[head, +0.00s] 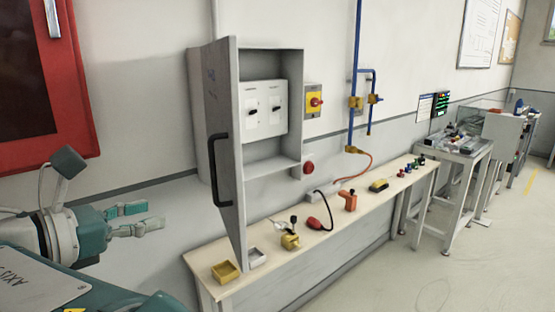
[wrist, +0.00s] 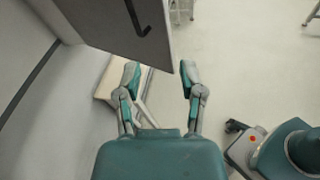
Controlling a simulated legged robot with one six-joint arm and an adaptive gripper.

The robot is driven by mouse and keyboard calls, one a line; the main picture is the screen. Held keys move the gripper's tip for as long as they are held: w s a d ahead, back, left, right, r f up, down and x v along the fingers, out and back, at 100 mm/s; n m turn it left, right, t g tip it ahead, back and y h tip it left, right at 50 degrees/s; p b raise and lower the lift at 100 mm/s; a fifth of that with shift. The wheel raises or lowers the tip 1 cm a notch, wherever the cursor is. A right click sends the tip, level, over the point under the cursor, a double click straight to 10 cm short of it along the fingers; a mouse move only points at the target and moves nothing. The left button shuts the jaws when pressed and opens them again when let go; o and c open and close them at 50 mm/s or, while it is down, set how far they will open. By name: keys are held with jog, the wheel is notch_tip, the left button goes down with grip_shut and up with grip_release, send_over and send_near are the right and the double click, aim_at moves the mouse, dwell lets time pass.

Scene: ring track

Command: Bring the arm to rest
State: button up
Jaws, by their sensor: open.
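My gripper (head: 140,219) is at the lower left of the head view, with its two teal-tipped fingers apart and nothing between them. In the wrist view my gripper (wrist: 160,72) also shows open and empty, its fingers pointing up the picture. The fingers are left of the open grey cabinet door (head: 228,150), in front of the wall. In the wrist view the door (wrist: 105,25) crosses the top, just beyond the fingertips. I cannot tell the exact gap between them.
The grey cabinet (head: 274,175) stands open with white switch boxes inside. A red cabinet (head: 45,85) hangs at the upper left. The floor (head: 465,265) at the right is clear.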

jog(key=w+d+f+m+g+y, duration=0.15)
jog(key=d+f+m+g, duration=0.35)
jog(key=d, duration=0.7)
jog(key=w+d+f+m+g+y, duration=0.15)
jog(key=d+f+m, duration=0.45)
jog(key=d, duration=0.7)
jog(key=s+d+f+m+y, duration=0.6)
jog(key=s+f+m, duration=0.5)
jog(key=m, duration=0.5)
jog(key=d, duration=0.2)
jog(key=shift+s+d+g, duration=0.35)
jog(key=shift+s, duration=0.05)
jog(key=shift+a+f, duration=0.1)
